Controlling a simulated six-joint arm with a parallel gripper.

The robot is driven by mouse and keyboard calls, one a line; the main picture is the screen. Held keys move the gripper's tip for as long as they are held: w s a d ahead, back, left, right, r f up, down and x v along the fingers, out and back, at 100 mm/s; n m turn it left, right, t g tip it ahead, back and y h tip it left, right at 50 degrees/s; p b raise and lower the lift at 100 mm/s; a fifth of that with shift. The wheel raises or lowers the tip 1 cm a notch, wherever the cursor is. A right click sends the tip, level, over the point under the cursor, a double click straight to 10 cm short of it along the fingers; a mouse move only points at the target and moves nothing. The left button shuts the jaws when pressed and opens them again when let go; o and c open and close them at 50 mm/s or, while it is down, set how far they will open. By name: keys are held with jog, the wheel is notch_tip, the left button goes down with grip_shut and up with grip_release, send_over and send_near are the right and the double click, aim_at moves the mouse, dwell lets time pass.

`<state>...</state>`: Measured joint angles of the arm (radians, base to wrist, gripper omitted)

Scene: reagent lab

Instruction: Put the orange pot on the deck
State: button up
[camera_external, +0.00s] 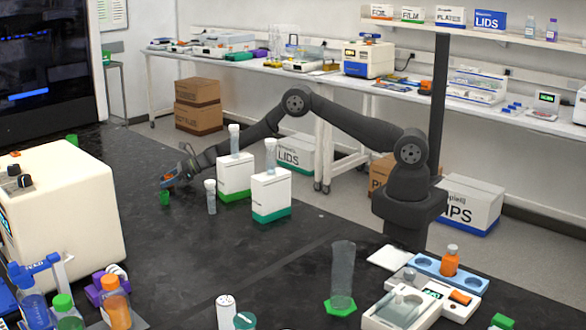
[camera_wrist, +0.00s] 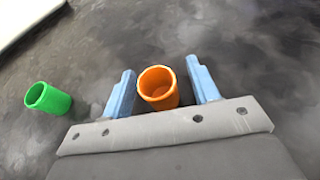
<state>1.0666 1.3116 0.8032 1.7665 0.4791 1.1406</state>
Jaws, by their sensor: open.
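The orange pot (camera_wrist: 158,88) is a small open-topped cup, seen in the wrist view between the two blue fingers of my gripper (camera_wrist: 163,88). The fingers are apart, one on each side of the pot, with a visible gap on the right; contact on the left is hard to tell. In the external view my gripper (camera_external: 168,182) is low over the black bench at the left, and the pot is too small there to make out clearly. I cannot tell for certain which surface is the deck.
A green pot (camera_wrist: 48,98) stands left of my gripper; it also shows in the external view (camera_external: 165,198). A capped tube (camera_external: 211,198) and two white-and-green boxes (camera_external: 235,178) (camera_external: 271,195) stand to the right. A cream machine (camera_external: 62,210) stands at left.

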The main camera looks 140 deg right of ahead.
jog(key=shift+w+d+f, duration=0.1)
jog(key=shift+w+d, duration=0.05)
jog(key=shift+w, duration=0.15)
jog(key=c, duration=1.1)
jog(key=shift+r, duration=0.35)
notch_tip(320, 180, up, 4)
jog(key=s+r, duration=0.2)
jog(key=s, duration=0.2)
jog(key=s+r, duration=0.2)
jog(key=s, duration=0.1)
jog(key=s+d+r, duration=0.1)
jog(key=s+r, duration=0.1)
jog(key=s, duration=0.2)
jog(key=shift+s+r, duration=0.15)
jog(key=shift+s, duration=0.2)
